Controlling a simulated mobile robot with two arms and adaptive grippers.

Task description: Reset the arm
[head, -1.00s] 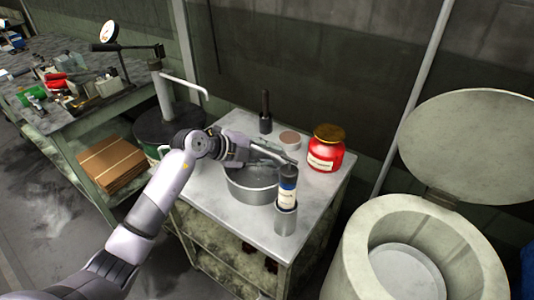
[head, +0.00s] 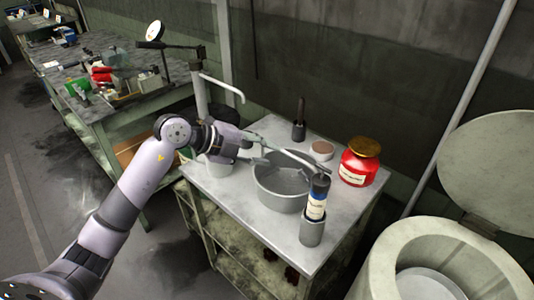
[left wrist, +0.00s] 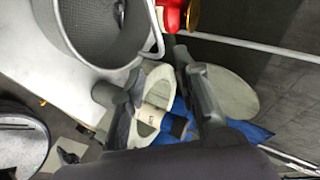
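My left gripper (head: 262,150) is above the left rim of a grey metal pot (head: 283,185) on a small table. A dark-topped bottle with a white and blue label (head: 317,205) stands upright in a grey metal cup (head: 312,232), to the right of the pot. My right gripper is out of view.
A red jar with a gold lid (head: 359,165), a small round tub (head: 321,150) and a dark upright tool (head: 299,122) stand at the back of the table (head: 238,195). A pale barrel with a raised lid (head: 400,255) is at right. A cluttered workbench (head: 130,105) is at left.

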